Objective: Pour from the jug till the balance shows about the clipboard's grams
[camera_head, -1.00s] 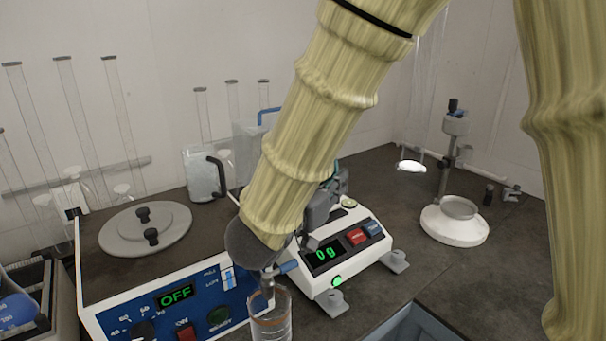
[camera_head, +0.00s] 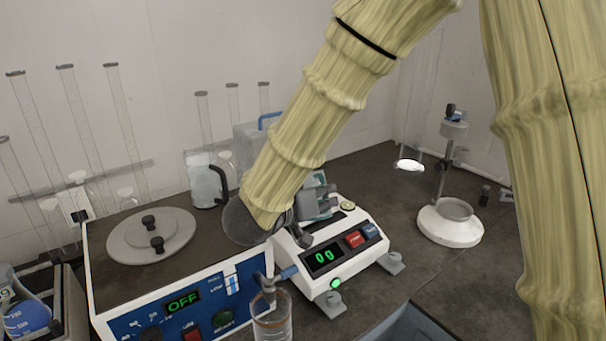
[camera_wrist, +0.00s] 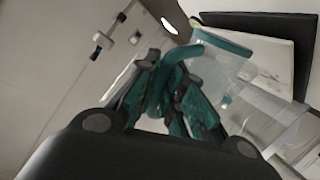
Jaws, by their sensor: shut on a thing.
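The balance (camera_head: 345,262) is white, and its green display reads 0 g. The jug (camera_wrist: 225,62) is clear with a teal rim and a teal handle, close ahead in the wrist view. My gripper (camera_wrist: 172,85) is shut on the jug's handle. In the head view, part of the jug (camera_head: 322,203) shows behind my forearm, over the back of the balance; the forearm hides most of the gripper and the balance's pan. I cannot tell how full the jug is. I cannot make out a clipboard or a grams figure in the head view.
A blue-fronted machine (camera_head: 185,300) reading OFF stands left of the balance, with a round grey lid (camera_head: 180,238) on top. A clear cylinder (camera_head: 272,318) stands in front. A white jug with a black handle (camera_head: 205,183) stands behind. A white stand (camera_head: 450,222) is at right.

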